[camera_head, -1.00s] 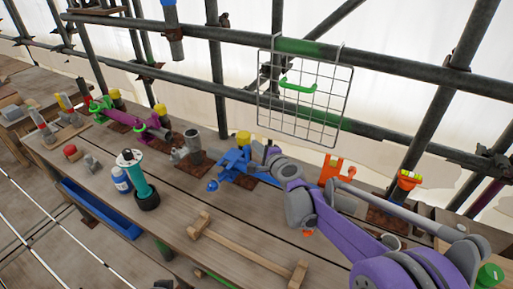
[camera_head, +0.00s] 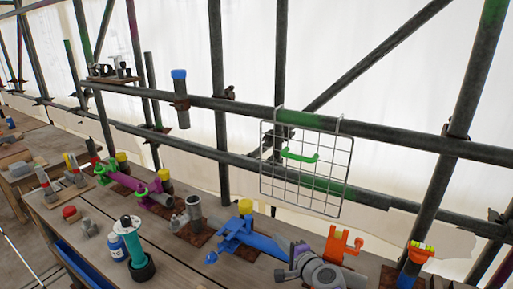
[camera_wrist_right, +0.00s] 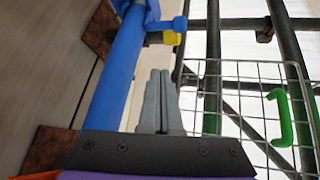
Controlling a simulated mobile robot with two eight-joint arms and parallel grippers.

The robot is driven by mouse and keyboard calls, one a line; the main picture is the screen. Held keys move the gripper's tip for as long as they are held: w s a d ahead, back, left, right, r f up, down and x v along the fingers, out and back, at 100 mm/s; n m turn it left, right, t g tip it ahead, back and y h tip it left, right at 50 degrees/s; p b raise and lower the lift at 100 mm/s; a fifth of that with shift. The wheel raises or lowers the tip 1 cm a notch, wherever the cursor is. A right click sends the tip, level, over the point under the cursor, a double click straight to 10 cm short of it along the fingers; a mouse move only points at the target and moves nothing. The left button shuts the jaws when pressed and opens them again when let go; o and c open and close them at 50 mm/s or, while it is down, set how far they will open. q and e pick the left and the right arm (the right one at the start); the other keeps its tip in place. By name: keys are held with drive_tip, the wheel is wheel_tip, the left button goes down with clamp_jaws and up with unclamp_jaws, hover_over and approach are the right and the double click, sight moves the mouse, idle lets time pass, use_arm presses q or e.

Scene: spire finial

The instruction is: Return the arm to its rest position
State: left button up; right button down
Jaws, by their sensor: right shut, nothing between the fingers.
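My right gripper (camera_head: 284,243) is at the lower middle of the head view, with its grey wrist low in the picture. In the right wrist view, its two grey fingers (camera_wrist_right: 159,88) are shut together with nothing between them. The blue clamp-like fixture with its long blue tube (camera_head: 262,243) lies on the bench just beside the gripper. The tube also runs along the left of the fingers in the wrist view (camera_wrist_right: 114,75). Most of my right arm is below the head picture's edge. My left gripper is not in view.
A wire grid panel (camera_head: 306,168) with a green handle (camera_head: 300,157) hangs from the scaffold rails behind the gripper. An orange bracket (camera_head: 341,245) stands to the right. A magenta tube fixture (camera_head: 135,185) and a teal-and-black tool (camera_head: 137,255) are on the bench to the left.

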drive_tip(key=s+f+n+g+h, duration=0.1)
drive_tip(key=s+n+g, duration=0.1)
drive_tip(key=s+n, duration=0.45)
drive_tip(key=s+f+n+g, duration=0.2)
drive_tip(key=s+n+g, duration=0.1)
drive_tip(key=s, duration=0.7)
drive_tip(key=s+d+f+n+g+h, duration=0.1)
drive_tip(key=s+d+f+n+h, duration=0.1)
drive_tip(key=s, duration=0.6)
drive_tip(key=s+d+f+n+g+h, duration=0.2)
drive_tip(key=s+d+f+n+h, duration=0.1)
drive_tip(key=s+d, duration=0.4)
drive_tip(key=shift+s+f+n, duration=0.35)
drive_tip(key=shift+s+f, duration=0.15)
drive_tip(key=shift+s, duration=0.05)
